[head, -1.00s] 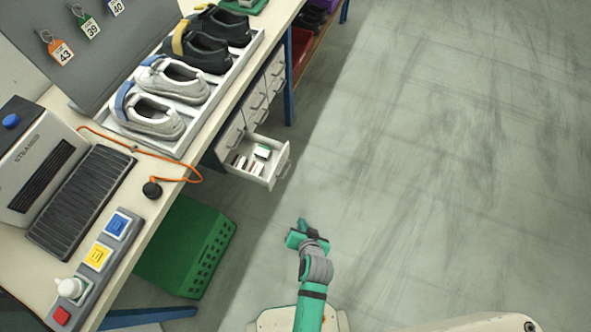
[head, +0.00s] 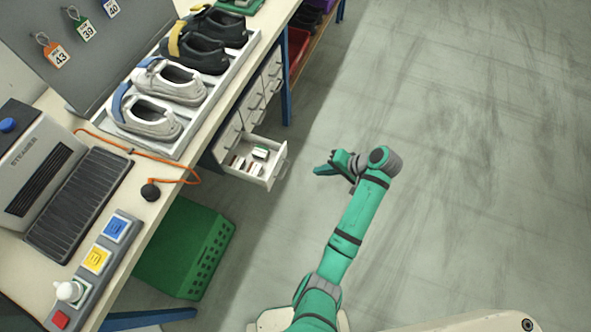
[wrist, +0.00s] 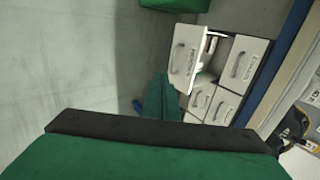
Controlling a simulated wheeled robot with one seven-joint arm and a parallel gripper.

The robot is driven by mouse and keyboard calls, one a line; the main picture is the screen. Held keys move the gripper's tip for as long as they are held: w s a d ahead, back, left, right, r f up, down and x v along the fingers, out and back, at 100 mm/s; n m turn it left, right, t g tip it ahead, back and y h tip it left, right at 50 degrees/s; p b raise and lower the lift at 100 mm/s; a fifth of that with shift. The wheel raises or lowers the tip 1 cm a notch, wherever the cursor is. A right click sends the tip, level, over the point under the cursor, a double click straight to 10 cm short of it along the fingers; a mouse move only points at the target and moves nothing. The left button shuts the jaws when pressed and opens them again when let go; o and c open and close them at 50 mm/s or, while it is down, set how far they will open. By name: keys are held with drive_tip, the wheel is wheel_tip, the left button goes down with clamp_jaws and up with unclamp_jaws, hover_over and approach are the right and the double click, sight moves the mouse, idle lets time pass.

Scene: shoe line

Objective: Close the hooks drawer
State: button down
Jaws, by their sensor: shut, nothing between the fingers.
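One white drawer (head: 268,172) of the small cabinet under the bench stands pulled out, with a few small items (head: 250,158) inside; it also shows in the wrist view (wrist: 186,67) with a grey handle on its labelled front. The label is too small to read, so I cannot tell if it names hooks. My gripper (head: 318,171) is shut and empty, to the right of the open drawer's front and apart from it. In the wrist view, my gripper's fingers (wrist: 160,100) show near the drawer front's lower left.
The other cabinet drawers (head: 257,105) are shut. A green crate (head: 185,250) stands on the floor below the bench, left of the open drawer. A tray of shoes (head: 183,147) lies on the bench above. The floor at right is clear.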

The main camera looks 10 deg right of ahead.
drive_tip(key=w+a+r+x, duration=0.1)
drive_tip(key=x, duration=1.2)
drive_tip(key=shift+a+r, duration=0.25)
drive_tip(key=shift+a, duration=0.05)
